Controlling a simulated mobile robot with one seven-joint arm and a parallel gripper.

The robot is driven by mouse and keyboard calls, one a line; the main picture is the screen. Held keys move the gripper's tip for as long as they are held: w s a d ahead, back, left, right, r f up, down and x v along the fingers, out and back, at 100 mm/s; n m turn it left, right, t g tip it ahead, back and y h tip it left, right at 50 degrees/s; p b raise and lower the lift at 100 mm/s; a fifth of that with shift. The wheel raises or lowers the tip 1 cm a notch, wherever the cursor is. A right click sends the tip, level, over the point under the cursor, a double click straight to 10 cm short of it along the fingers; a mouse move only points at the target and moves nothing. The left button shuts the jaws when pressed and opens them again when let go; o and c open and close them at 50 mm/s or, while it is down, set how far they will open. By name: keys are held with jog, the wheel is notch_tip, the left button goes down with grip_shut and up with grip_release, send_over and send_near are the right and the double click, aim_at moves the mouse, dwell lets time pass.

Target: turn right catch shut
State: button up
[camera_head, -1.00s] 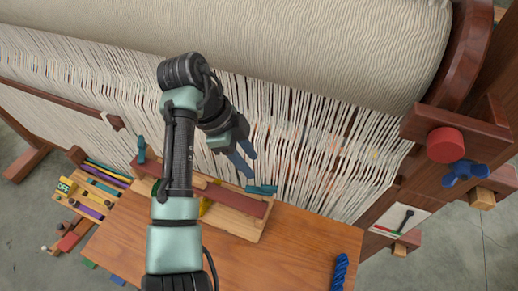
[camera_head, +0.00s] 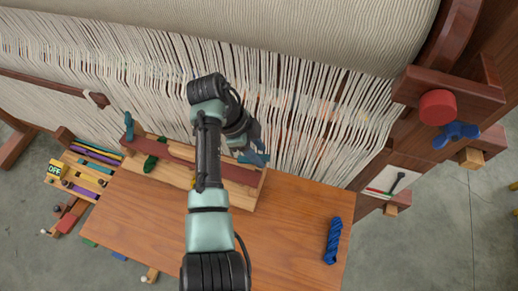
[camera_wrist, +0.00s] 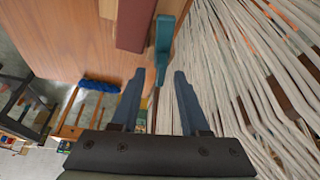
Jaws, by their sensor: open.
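The right catch (camera_head: 254,158) is a teal lever at the right end of a long wooden box (camera_head: 240,197) with a red-brown bar (camera_head: 238,174) along it. In the wrist view the catch (camera_wrist: 163,45) sticks out past the bar's end, its tip between my two fingers in the picture. My gripper (camera_wrist: 158,75) is open, a finger on each side of the catch; I cannot tell whether either touches it. In the head view my arm hides part of the box. The left catch (camera_head: 129,126), also teal, stands upright at the box's left end.
White warp threads (camera_head: 300,115) hang close behind the box. A blue skein (camera_head: 333,240) lies on the table (camera_head: 290,215) at right. A rack of coloured pieces (camera_head: 85,170) stands at left. A red knob (camera_head: 437,106) and blue handwheel (camera_head: 455,134) are on the loom's right post.

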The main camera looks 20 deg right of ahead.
jog(key=shift+d+f, duration=0.1)
jog(key=shift+f, duration=0.2)
grip_shut()
jog(key=shift+r+n, duration=0.1)
jog(key=shift+n, duration=0.2)
jog(key=n+p, duration=0.1)
jog(key=n+t+p, duration=0.1)
jog(key=n+p, duration=0.1)
jog(key=shift+s+r+n+t, duration=0.1)
jog(key=shift+s+n+t, duration=0.05)
jog(key=shift+n+t, duration=0.15)
jog(key=n+t+p, duration=0.1)
jog(key=n, duration=0.1)
jog(key=n+p, duration=0.1)
jog(key=n, duration=0.2)
jog(key=shift+t+p, duration=0.4)
